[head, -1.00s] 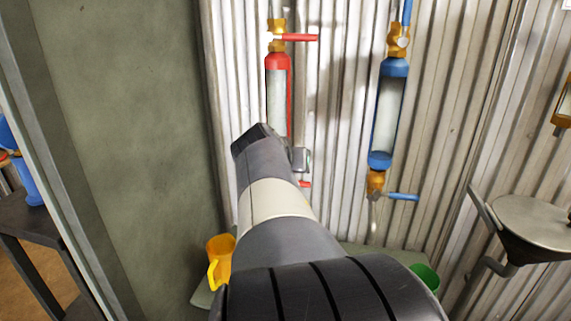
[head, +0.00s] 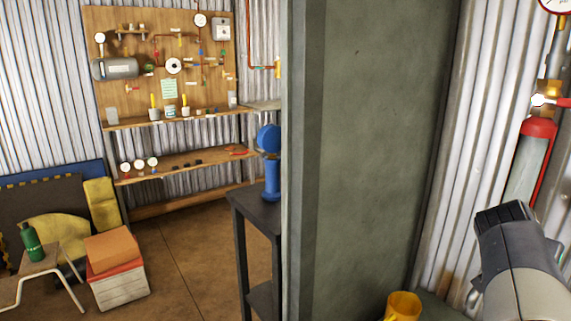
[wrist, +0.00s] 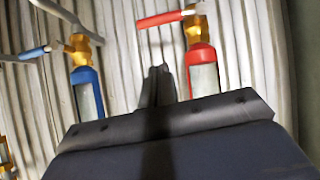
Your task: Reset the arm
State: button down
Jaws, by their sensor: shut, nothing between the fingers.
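My arm is at the lower right of the head view, raised in front of the corrugated wall. My gripper (wrist: 157,82) shows in the wrist view with its dark fingers together and nothing between them. Behind it in the wrist view stand a red cylinder (wrist: 202,75) on the right, with a brass valve and red lever, and a blue cylinder (wrist: 86,92) on the left, with a brass valve and blue lever. The red cylinder is partly hidden by my arm in the head view (head: 538,130). The fingertips appear apart from both cylinders.
A grey-green pillar (head: 375,130) stands left of my arm. A yellow cup (head: 403,305) is below it. Farther left are a dark table (head: 258,212) with a blue object (head: 270,165), a pegboard (head: 165,65), shelves, boxes (head: 118,275) and open floor (head: 190,245).

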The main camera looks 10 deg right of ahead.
jog(key=w+d+f+b, duration=0.2)
jog(key=d+f+b, duration=0.1)
jog(key=d+f, duration=0.2)
jog(key=shift+w+d+f, duration=0.15)
jog(key=shift+w+f, duration=0.15)
jog(key=shift+f, duration=0.9)
jog(key=shift+r, duration=0.15)
